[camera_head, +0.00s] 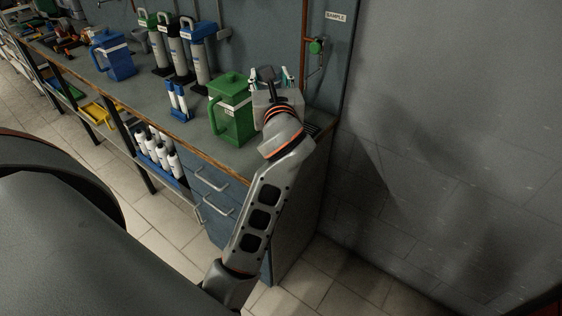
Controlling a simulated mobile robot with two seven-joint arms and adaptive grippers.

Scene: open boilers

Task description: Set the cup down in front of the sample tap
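The sample tap (316,47) has a green knob and sits on a copper pipe against the back wall, below a white SAMPLE label (336,17). My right gripper (270,78) is over the right end of the bench, left of the tap and right of a green lidded jug. Its teal-tipped fingers stand apart, with a small dark grey shape between them. I cannot tell whether that shape is the cup or part of the gripper. My wrist hides much of this area, and no cup can be made out clearly. My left gripper is not in view.
The green jug (230,110) stands close beside my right gripper. Pump-like cylinders (199,60), a blue jug (113,55) and a small blue-and-white item (178,101) stand further left on the bench (188,135). A dark slatted grate (312,129) lies at the bench's right end.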

